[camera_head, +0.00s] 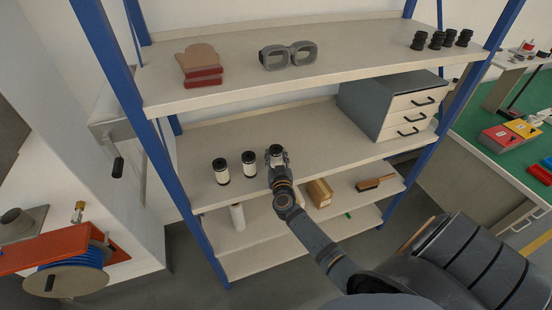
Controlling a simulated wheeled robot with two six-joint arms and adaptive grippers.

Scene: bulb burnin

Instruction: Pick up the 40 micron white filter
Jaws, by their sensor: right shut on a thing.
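On the middle shelf board (310,130) stand small white cylindrical filters with black tops. One filter (221,172) is at the left and another filter (249,164) is just right of it. A third filter (276,151) is at the right, at the tip of my right gripper (278,162). My right gripper is shut on this third filter, and its fingers hide the filter's lower part. I cannot read any micron marking. I cannot tell whether the held filter still touches the shelf. My left gripper is not in view.
A grey drawer cabinet (362,106) stands right on the same board. Goggles (288,56), a glove (199,62) and several black parts (437,40) lie on the board above. A box (319,192) and a brush (375,183) sit below. Blue posts (117,70) frame the shelf.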

